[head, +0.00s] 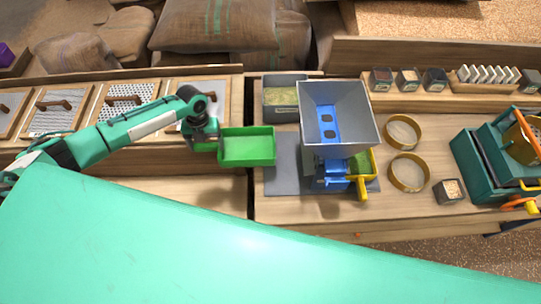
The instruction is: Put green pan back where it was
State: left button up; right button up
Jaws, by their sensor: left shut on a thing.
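The green pan (247,148) is a shallow rectangular tray with a bright green rim. It looks empty inside and roughly level. My left gripper (212,140) is shut on the pan's left end. The pan shows over the seam between the left bench and the right bench, left of the grey mat; its height above them is hard to tell. My right gripper is not in view.
A grey bin (285,86) stands behind. Sieve rings (408,172) and a teal machine (480,165) are further right. The left bench's front (190,188) is bare.

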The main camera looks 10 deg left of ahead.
aim_at(237, 151)
pick_arm(q)
jog(key=w+d+f+b, duration=0.1)
jog(key=d, duration=0.2)
jog(key=d+f+b, duration=0.2)
jog(key=d, duration=0.1)
jog(key=w+d+f+b, duration=0.1)
jog(key=d+f, duration=0.1)
jog(key=d, duration=0.1)
jog(key=shift+w+d+b, duration=0.1)
jog(key=shift+w+b, duration=0.25)
jog(key=shift+b, duration=0.05)
jog(key=shift+d, duration=0.2)
jog(key=d+f+b, duration=0.1)
jog(key=w+d+f+b, duration=0.1)
jog(key=d, duration=0.1)
jog(key=shift+d+f+b, duration=0.1)
jog(key=shift+f+b, duration=0.15)
jog(key=shift+b, duration=0.15)
jog(key=shift+d+f, duration=0.2)
jog(key=shift+d, duration=0.05)
jog(key=shift+w+r, duration=0.1)
jog(key=shift+f+b, duration=0.25)
jog(key=shift+b, duration=0.05)
jog(key=o, duration=1.4)
jog(key=shift+o, duration=0.3)
